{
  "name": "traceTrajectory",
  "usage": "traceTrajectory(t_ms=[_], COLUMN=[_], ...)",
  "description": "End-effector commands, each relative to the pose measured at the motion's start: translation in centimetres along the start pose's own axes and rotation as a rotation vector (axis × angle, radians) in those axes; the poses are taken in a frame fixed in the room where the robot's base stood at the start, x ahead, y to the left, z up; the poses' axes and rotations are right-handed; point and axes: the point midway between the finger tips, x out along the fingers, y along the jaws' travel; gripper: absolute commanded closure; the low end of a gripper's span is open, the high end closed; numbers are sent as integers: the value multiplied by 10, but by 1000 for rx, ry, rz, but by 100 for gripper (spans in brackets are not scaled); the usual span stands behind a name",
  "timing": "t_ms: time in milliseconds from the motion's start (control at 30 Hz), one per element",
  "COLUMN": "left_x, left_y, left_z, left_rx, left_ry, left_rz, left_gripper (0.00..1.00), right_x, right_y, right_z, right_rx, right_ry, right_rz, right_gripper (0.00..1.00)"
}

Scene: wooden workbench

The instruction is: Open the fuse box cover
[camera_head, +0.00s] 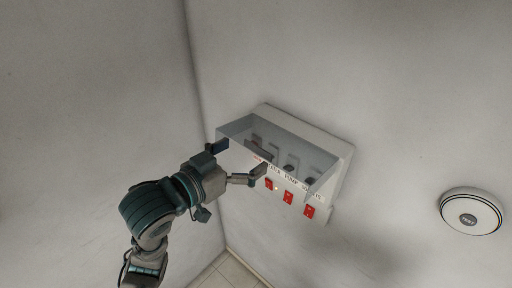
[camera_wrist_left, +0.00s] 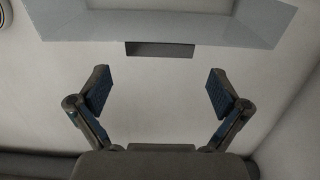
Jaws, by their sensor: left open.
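The fuse box (camera_head: 340,165) is mounted on the wall right of the room's corner. Its cover (camera_head: 240,126) has grey-blue sides that stick out from the wall, and I look in from above at dark round parts inside. Whether the cover is partly raised is hard to tell. My left gripper (camera_head: 240,158) is open and empty at the box's left front, its fingers apart. In the left wrist view the cover's grey-blue edge (camera_wrist_left: 100,33) runs across the top, with a dark tab (camera_wrist_left: 160,49) under it. The open fingers (camera_wrist_left: 157,92) are below the tab, apart from it.
Red switches (camera_head: 289,197) line the box's lower front under printed lettering. A round white device marked TEST (camera_head: 468,219) is on the wall at the right. The side wall (camera_head: 100,100) is at the left; tiled floor (camera_head: 228,274) shows at the bottom.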

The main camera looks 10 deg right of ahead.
Motion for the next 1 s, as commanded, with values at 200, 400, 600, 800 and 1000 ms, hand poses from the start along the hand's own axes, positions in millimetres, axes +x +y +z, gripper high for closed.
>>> traceTrajectory(t_ms=[200, 400, 600, 800, 1000], left_x=[-46, -67, -70, -70, -66], left_y=[-1, 0, 0, 0, -4], left_z=[1, 1, 2, 1, 4], left_rx=[3, 0, -1, 0, -15], left_ry=[-1, -4, -5, -5, -7], left_rz=[-3, -1, -1, 0, -1], left_gripper=[0, 0, 0, 0, 0], right_x=[0, 0, 0, 0, 1], right_y=[0, 0, 0, 0, 0], right_z=[0, 0, 0, -1, -1], right_rx=[0, 0, 0, 0, 0], right_ry=[0, 0, 0, 0, 0], right_rz=[0, -1, -1, -1, -1], right_gripper=[100, 100, 100, 100, 100])
